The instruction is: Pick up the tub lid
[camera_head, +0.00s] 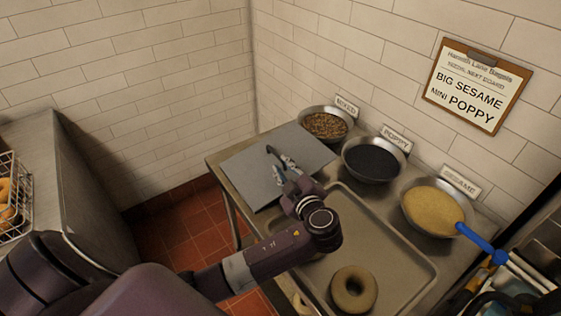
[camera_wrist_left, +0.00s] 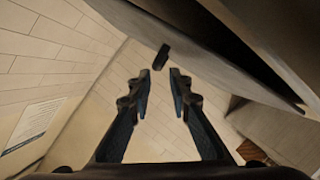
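The tub lid (camera_head: 242,172) is a flat grey square panel at the back left of the steel counter. A black handle (camera_head: 271,150) stands up from it; in the left wrist view the handle (camera_wrist_left: 161,57) shows just beyond my fingertips. My left gripper (camera_head: 284,168) is over the lid, close to the handle. In the left wrist view its two fingers (camera_wrist_left: 160,78) are apart with nothing between them. Part of the lid is hidden behind my left gripper and wrist. My right gripper does not show.
Bowls of mixed seeds (camera_head: 325,124), poppy (camera_head: 372,161) and sesame (camera_head: 434,209) line the wall; a blue-handled tool (camera_head: 480,242) rests in the sesame. A tray (camera_head: 408,262) holds a bagel (camera_head: 354,290). A wire basket (camera_head: 13,205) is at far left.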

